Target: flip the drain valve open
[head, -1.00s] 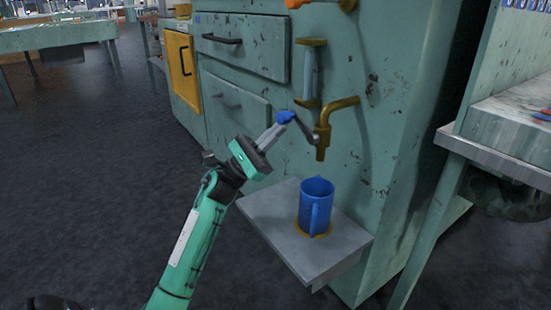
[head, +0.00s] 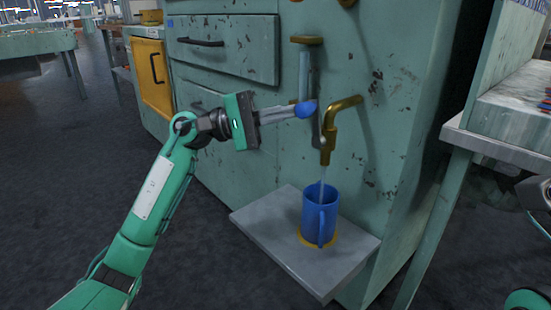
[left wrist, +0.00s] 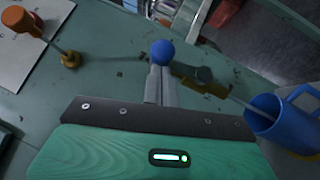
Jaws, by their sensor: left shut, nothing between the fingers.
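The brass drain tap (head: 345,108) sticks out of the green cabinet front. Its grey lever (head: 317,128) stands upright, with a blue knob (head: 306,108) at its end. A thin stream (head: 322,182) runs from the spout into the blue mug (head: 314,220) below. My left gripper (head: 293,112) is shut, with its tips against or just beside the blue knob. In the left wrist view the blue knob (left wrist: 162,52) shows at the fingertips; whether they touch it is hard to tell. The stream and the mug (left wrist: 290,118) show at the right there.
The mug stands on a grey shelf (head: 270,230) below the tap. A vertical glass tube (head: 304,75) with brass fittings is just behind the knob. An orange-handled part (left wrist: 18,20) is at upper left in the wrist view. A workbench (head: 500,145) stands at right.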

